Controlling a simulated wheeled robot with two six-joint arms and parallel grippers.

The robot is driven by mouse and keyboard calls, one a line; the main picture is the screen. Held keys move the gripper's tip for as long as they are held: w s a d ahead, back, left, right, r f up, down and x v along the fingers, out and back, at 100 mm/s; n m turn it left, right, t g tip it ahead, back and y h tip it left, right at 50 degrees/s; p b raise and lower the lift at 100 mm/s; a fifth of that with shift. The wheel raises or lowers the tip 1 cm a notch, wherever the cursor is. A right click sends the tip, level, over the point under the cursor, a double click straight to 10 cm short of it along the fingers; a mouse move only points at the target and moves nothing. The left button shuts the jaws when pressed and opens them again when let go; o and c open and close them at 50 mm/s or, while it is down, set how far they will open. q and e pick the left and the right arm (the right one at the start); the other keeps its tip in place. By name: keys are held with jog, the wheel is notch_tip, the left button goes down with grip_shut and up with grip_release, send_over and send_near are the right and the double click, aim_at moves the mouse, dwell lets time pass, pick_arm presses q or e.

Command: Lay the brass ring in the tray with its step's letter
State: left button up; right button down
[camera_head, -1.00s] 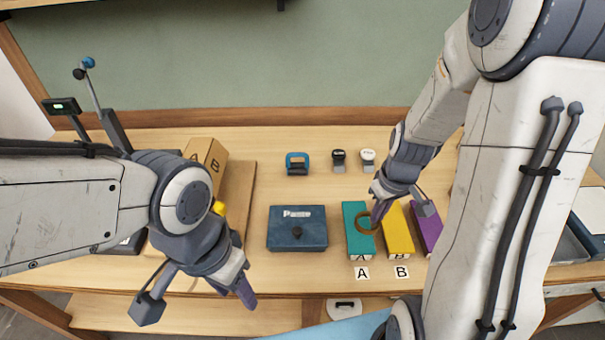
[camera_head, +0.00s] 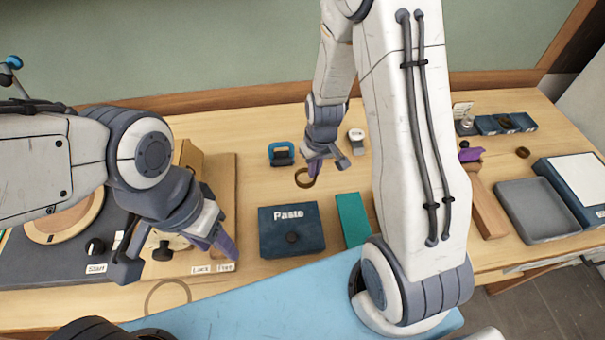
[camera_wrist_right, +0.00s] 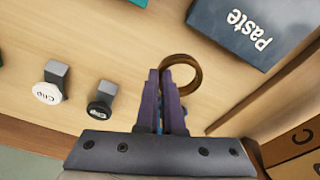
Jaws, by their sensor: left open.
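The brass ring (camera_head: 304,178) is between the fingertips of my right gripper (camera_head: 313,167), over the table behind the Paste box. The right wrist view shows the ring (camera_wrist_right: 181,73) at the tips of the closed purple fingers (camera_wrist_right: 166,95). My left gripper (camera_head: 225,243) is open and empty at the left, near the front of the board.
The Paste box (camera_head: 291,230) stands mid-table. A grey tray (camera_head: 537,212) and a small dark ring (camera_head: 522,152) are at the right.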

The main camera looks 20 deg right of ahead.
aim_at(304, 171)
jog(key=shift+w+a+f+p, duration=0.15)
jog(key=shift+w+a+f, duration=0.3)
jog(key=shift+a, duration=0.1)
jog(key=shift+w+a+f+p, duration=0.15)
jog(key=shift+w+a+f, duration=0.15)
jog(key=shift+a+f, duration=0.2)
notch_tip(304, 171, down, 4)
jog(key=shift+a+r+b, duration=0.1)
jog(key=shift+b, duration=0.45)
jog(key=c, duration=1)
grip_release()
jog(key=shift+c, duration=0.2)
